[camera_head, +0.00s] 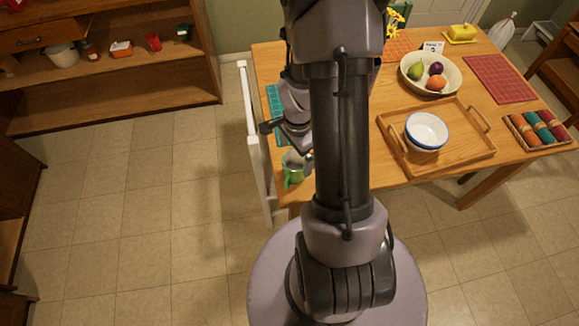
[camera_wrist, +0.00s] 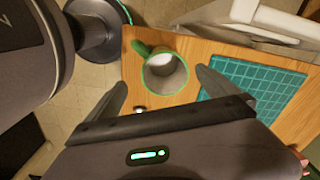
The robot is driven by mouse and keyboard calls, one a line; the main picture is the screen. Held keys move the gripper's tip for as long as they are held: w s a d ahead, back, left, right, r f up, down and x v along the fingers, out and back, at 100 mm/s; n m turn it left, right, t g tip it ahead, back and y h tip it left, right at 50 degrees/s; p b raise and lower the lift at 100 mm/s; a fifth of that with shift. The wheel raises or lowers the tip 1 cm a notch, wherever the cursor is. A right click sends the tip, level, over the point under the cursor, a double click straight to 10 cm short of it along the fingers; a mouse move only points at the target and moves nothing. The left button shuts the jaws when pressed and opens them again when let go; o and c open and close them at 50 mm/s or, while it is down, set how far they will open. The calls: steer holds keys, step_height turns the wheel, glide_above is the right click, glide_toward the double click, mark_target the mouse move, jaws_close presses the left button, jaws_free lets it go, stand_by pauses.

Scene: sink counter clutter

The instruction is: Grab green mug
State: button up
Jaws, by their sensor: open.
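The green mug (camera_head: 293,169) stands at the near left corner of the wooden table (camera_head: 400,177). In the wrist view the mug (camera_wrist: 166,74) shows from above, with a green rim, a pale inside and its handle at the upper left. My gripper (camera_wrist: 161,88) is open, with one finger on each side of the mug in that view. I cannot tell whether the fingers touch it or how high they are above it. In the head view my arm hides part of the table, and my gripper (camera_head: 288,138) is just behind the mug.
A teal gridded mat (camera_wrist: 255,88) lies beside the mug. A white chair (camera_head: 252,140) stands against the table's left edge. To the right are a wooden tray (camera_head: 462,155) with a white bowl (camera_head: 426,131), a fruit bowl (camera_head: 407,75) and a box of coloured rolls (camera_head: 538,130).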

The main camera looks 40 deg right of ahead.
mark_target(294, 165)
steer(key=f+b, duration=0.1)
steer(key=f, duration=0.1)
steer(key=f+b, duration=0.1)
steer(key=f, duration=0.2)
steer(key=w+f+b, duration=0.1)
steer(key=f, duration=0.2)
steer(key=shift+d, duration=0.1)
steer(key=shift+r, duration=0.1)
steer(key=shift+c, duration=1)
steer(key=c, duration=1.6)
